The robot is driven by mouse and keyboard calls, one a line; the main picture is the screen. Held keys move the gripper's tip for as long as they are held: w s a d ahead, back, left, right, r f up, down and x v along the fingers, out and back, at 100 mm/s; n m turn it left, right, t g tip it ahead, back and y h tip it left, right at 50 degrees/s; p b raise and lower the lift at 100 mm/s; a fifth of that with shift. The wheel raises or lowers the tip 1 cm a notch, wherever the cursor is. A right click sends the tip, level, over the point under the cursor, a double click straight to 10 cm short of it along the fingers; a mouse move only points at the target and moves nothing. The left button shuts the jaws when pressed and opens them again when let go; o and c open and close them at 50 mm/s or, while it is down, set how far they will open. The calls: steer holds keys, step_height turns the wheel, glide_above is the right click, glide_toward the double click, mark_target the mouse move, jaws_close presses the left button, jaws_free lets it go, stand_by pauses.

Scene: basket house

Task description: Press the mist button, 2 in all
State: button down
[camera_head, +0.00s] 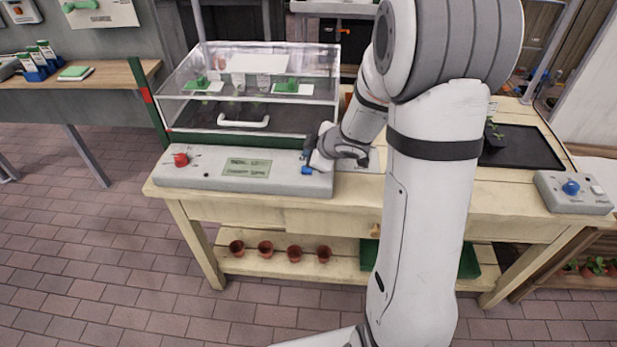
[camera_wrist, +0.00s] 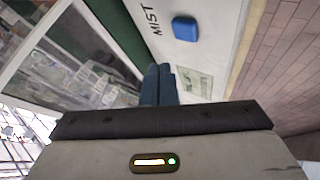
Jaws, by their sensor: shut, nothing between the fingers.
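The blue mist button (camera_wrist: 185,28) sits on a pale control panel beside the printed word MIST in the wrist view. In the head view the blue button (camera_head: 307,170) is at the right end of the panel (camera_head: 210,182), just below my gripper (camera_head: 309,155). In the wrist view the fingers of my gripper (camera_wrist: 158,70) are shut together and empty. They appear apart from the button there, and it stands up from the panel. The gap between the fingertips and the panel is hard to judge.
The panel also has a red knob (camera_head: 181,160) and a greenish display (camera_head: 247,168). A clear-lidded case (camera_head: 262,85) with a white handle stands behind it. A separate grey box (camera_head: 573,192) with a blue knob is at the bench's right end.

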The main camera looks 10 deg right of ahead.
mark_target(310, 171)
steer(key=shift+f+b, duration=0.65)
steer(key=shift+f, duration=0.8)
steer(key=shift+f, duration=0.1)
stand_by(0.8)
steer(key=shift+w+f, duration=0.1)
steer(key=shift+f, duration=0.2)
steer(key=shift+f+b, duration=0.45)
steer(key=shift+b, duration=0.15)
stand_by(0.4)
stand_by(0.3)
steer(key=shift+r+p, duration=0.9)
steer(key=shift+p, duration=0.1)
step_height(310, 171, up, 5)
steer(key=p, duration=0.5)
stand_by(2.2)
